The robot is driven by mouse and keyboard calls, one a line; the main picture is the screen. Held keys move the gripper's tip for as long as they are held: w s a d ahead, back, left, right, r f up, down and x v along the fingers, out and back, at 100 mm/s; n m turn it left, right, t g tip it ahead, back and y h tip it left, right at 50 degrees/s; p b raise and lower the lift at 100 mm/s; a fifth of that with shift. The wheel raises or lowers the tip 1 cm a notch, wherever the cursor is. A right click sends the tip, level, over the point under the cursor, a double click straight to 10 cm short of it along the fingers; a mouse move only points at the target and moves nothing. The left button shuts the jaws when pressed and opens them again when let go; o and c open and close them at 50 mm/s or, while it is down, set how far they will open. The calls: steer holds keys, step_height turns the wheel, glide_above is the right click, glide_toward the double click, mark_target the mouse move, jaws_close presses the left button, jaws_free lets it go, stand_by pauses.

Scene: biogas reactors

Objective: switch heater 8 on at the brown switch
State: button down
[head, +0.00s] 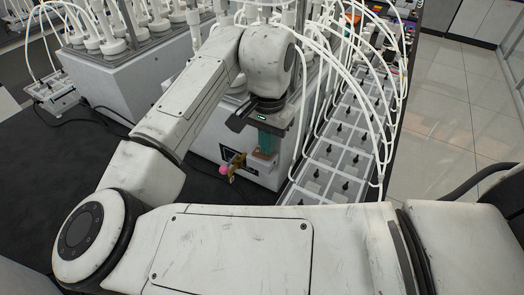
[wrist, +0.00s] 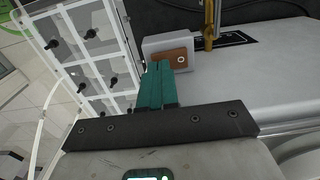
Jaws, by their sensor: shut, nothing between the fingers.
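The brown switch (wrist: 176,59) is a flat brown rocker on a small pale box, with a small round light mark near its right end in the wrist view. In the head view the brown switch (head: 262,155) shows just below my fingertips. My gripper (wrist: 160,66) has teal fingers pressed together, empty, with the tips at the left part of the switch. My gripper also shows in the head view (head: 268,150), pointing down at the switch. I cannot tell whether the tips touch it.
A brass valve (wrist: 210,25) stands close beside the switch; its pink end (head: 224,169) shows in the head view. The white reactor block (head: 207,145) is behind. White tubes (head: 310,100) and a clear rack with black knobs (head: 335,150) crowd the right side.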

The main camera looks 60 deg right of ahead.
steer(key=shift+f, duration=0.55)
steer(key=shift+r, duration=0.1)
step_height(320, 180, up, 7)
steer(key=p, duration=0.6)
stand_by(0.5)
stand_by(0.7)
